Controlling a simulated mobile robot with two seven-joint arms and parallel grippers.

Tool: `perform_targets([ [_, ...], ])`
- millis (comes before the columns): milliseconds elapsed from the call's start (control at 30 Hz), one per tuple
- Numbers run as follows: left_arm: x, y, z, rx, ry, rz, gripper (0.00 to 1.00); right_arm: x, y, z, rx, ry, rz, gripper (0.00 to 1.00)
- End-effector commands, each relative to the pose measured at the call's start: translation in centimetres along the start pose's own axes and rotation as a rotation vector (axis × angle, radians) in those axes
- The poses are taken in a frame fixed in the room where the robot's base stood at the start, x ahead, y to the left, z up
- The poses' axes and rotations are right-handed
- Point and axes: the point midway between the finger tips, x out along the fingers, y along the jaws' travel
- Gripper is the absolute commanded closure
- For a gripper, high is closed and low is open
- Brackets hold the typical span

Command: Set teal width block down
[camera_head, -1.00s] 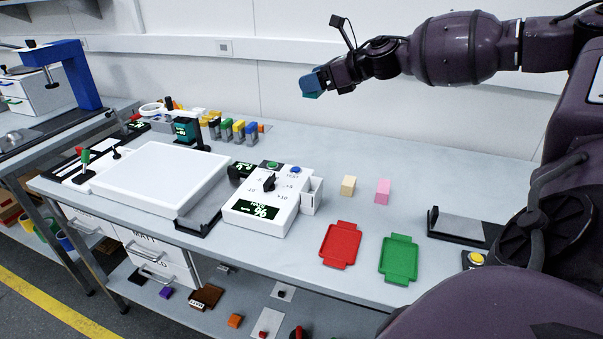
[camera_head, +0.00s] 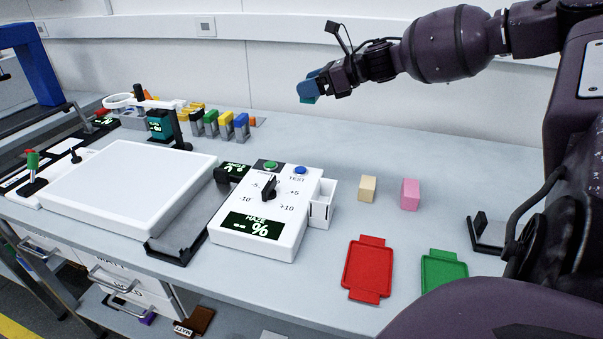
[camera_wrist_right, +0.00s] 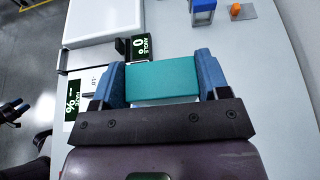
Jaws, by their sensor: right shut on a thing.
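The teal width block (camera_wrist_right: 162,80) is held between the two blue fingers of my right gripper (camera_wrist_right: 160,84) in the right wrist view. In the head view my right gripper (camera_head: 312,88) is raised above the back part of the workbench (camera_head: 330,150), with the teal block (camera_head: 309,99) at its tip. The gripper is clear of the bench surface.
A white haze meter (camera_head: 262,230) stands mid-bench, beside a white light panel (camera_head: 125,185). A beige block (camera_head: 367,189) and a pink block (camera_head: 410,194) stand behind a red tray (camera_head: 368,268) and a green tray (camera_head: 442,268). The bench behind the blocks is clear.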

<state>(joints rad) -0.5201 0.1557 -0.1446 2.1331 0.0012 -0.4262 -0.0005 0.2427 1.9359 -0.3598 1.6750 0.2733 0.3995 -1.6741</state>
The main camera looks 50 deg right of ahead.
Motion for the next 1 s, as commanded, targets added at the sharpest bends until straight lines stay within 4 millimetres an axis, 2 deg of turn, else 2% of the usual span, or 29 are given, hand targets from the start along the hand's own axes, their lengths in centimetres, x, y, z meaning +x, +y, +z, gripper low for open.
perform_targets([
  [167, 0.1, -0.1, 0.9, 0.004, -0.018, 0.0, 0.36, 1.1, 0.0, -2.4, 0.004, 0.003, 0.002, 0.56],
  [400, 0.3, -0.1, 2.8, 0.004, -0.052, -0.001, 0.36, 3.2, 0.0, -7.4, 0.005, 0.004, 0.001, 0.56],
  [600, 0.6, -0.1, 3.5, 0.005, -0.064, 0.001, 0.36, 4.8, 0.0, -11.2, 0.006, 0.005, 0.001, 0.56],
  [700, 0.8, -0.1, 3.4, 0.005, -0.061, 0.001, 0.36, 5.4, -0.1, -12.6, 0.004, 0.004, 0.0, 0.56],
  [867, 1.0, -0.1, 3.1, 0.006, -0.054, 0.002, 0.36, 5.7, -0.1, -13.4, 0.002, 0.0, -0.001, 0.56],
  [1000, 1.1, 0.0, 3.7, 0.006, -0.064, 0.004, 0.36, 6.2, -0.1, -14.7, 0.003, 0.003, 0.0, 0.56],
])
